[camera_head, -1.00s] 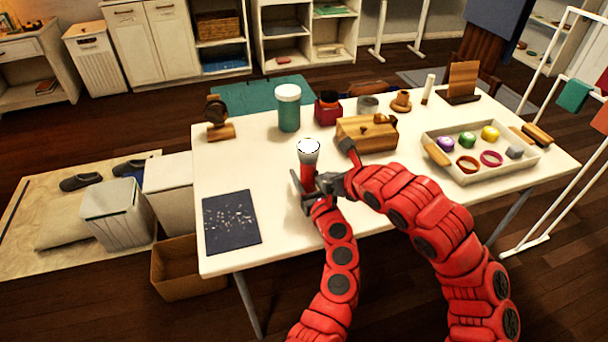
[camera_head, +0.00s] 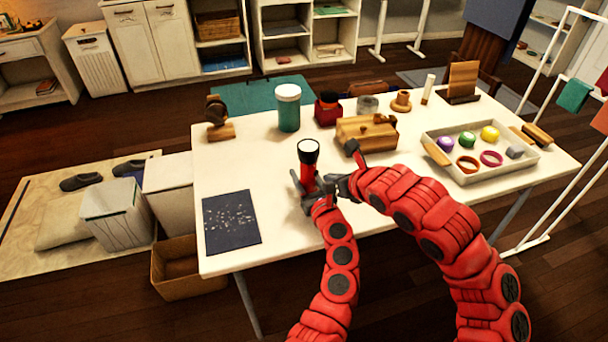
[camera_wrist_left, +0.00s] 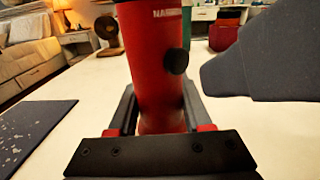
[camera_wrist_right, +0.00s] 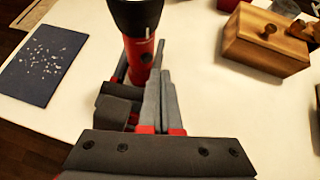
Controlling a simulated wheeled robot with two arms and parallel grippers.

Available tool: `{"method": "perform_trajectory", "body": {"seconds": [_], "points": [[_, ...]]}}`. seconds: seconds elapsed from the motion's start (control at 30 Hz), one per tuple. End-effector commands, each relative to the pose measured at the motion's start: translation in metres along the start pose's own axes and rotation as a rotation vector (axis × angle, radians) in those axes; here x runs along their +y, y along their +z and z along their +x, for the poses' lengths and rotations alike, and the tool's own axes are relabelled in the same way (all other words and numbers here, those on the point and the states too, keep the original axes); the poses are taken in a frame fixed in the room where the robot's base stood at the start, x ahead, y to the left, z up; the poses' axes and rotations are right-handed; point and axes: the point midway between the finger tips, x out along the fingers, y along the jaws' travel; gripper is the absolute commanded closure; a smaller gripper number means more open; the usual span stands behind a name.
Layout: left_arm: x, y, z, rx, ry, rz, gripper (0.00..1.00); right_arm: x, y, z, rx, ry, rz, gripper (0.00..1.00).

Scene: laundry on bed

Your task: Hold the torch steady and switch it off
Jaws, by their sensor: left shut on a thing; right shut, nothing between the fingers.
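The torch (camera_head: 308,170) stands upright with a red body and a black head. Its lens looks pale, without a strong glow. My left gripper (camera_head: 307,191) is shut around its lower body. In the left wrist view, the torch body (camera_wrist_left: 152,60) fills the space between the fingers, and a round black button (camera_wrist_left: 176,61) sticks out on its right side. My right gripper (camera_head: 335,183) is shut and empty, right of the torch. In the left wrist view its dark grey fingertip (camera_wrist_left: 225,75) is beside the button, with a small gap between them.
The white table (camera_head: 225,165) holds a wooden box (camera_head: 366,134) behind my right gripper, a teal jar (camera_head: 288,108) behind the torch, a dark speckled mat (camera_head: 231,222) at front left and a white tray (camera_head: 470,177) at right.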

Motion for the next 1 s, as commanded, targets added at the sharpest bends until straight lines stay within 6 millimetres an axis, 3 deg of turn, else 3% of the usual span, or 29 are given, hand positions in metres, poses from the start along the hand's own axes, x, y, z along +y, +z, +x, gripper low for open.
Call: {"method": "perform_trajectory", "body": {"seconds": [0.23, 0.73, 1.0], "points": [[0.0, 0.0, 0.0, -0.001, 0.0, 0.0, 1.0, -0.003, -0.002, -0.003, 0.0, -0.002, 0.001, 1.0], [0.0, 0.0, 0.0, -0.001, 0.0, 0.0, 1.0, -0.029, -0.029, -0.039, 0.002, -0.003, 0.001, 1.0], [0.0, 0.0, 0.0, -0.001, 0.0, 0.0, 1.0, -0.031, -0.031, -0.042, 0.001, 0.0, 0.0, 1.0]]}}
